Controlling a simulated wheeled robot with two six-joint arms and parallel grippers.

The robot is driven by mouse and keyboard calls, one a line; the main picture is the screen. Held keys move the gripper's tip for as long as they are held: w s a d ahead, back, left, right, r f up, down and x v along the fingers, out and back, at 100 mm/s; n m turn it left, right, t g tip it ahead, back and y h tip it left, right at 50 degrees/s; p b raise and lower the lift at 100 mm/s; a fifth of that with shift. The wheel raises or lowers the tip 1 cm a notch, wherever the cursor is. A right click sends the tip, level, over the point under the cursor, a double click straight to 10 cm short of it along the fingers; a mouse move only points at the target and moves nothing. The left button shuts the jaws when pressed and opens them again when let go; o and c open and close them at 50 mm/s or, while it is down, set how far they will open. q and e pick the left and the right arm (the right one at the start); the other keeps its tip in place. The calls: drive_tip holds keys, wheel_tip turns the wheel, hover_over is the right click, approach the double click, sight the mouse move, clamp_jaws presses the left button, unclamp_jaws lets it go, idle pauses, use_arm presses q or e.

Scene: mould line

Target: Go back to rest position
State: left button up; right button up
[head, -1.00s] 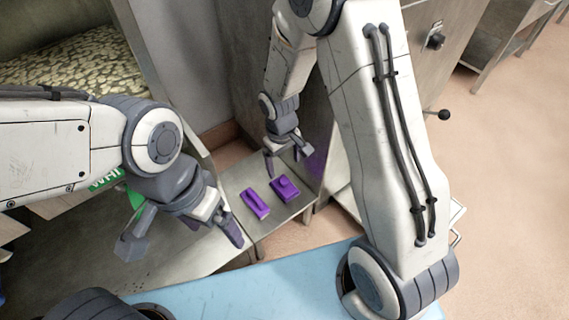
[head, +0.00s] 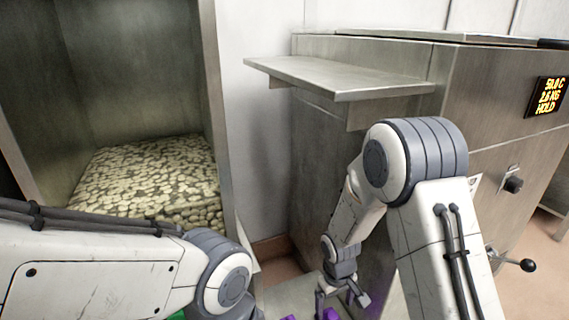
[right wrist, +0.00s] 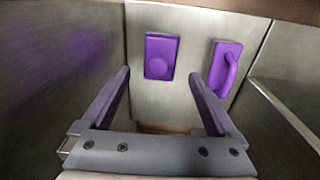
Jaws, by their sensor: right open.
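My right gripper (head: 342,300) hangs low in front of the metal machine, near the bottom of the head view. In the right wrist view its two fingers (right wrist: 160,95) are wide apart with nothing between them. Beyond the fingertips, a purple block with a round knob (right wrist: 161,56) and a purple block with a bar handle (right wrist: 225,68) lie on a metal surface, apart from the fingers. Only the tops of the purple pieces (head: 331,314) show at the bottom edge of the head view. My left arm comes in from the left, and its gripper is out of the picture.
A metal bin (head: 225,120) at the left holds a heap of pale pellets (head: 150,175). A metal shelf (head: 340,75) juts from the machine (head: 480,75), which has a lit display (head: 547,97), a knob (head: 513,185) and a black-ended lever (head: 527,265).

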sight(334, 317)
drive_tip(key=f+b, duration=0.2)
drive_tip(key=f, duration=0.1)
drive_tip(key=f+b, duration=0.2)
drive_tip(key=f, duration=0.2)
drive_tip(key=shift+w+d+f+b, duration=0.15)
drive_tip(key=shift+d+f+b, duration=0.05)
drive_tip(key=shift+f+b, duration=0.1)
wheel_tip(334, 317, up, 4)
drive_tip(key=p, duration=0.3)
use_arm(q)
wheel_tip(334, 317, down, 3)
drive_tip(key=shift+r, duration=0.1)
use_arm(e)
drive_tip(key=shift+f, duration=0.1)
drive_tip(key=shift+f, duration=0.15)
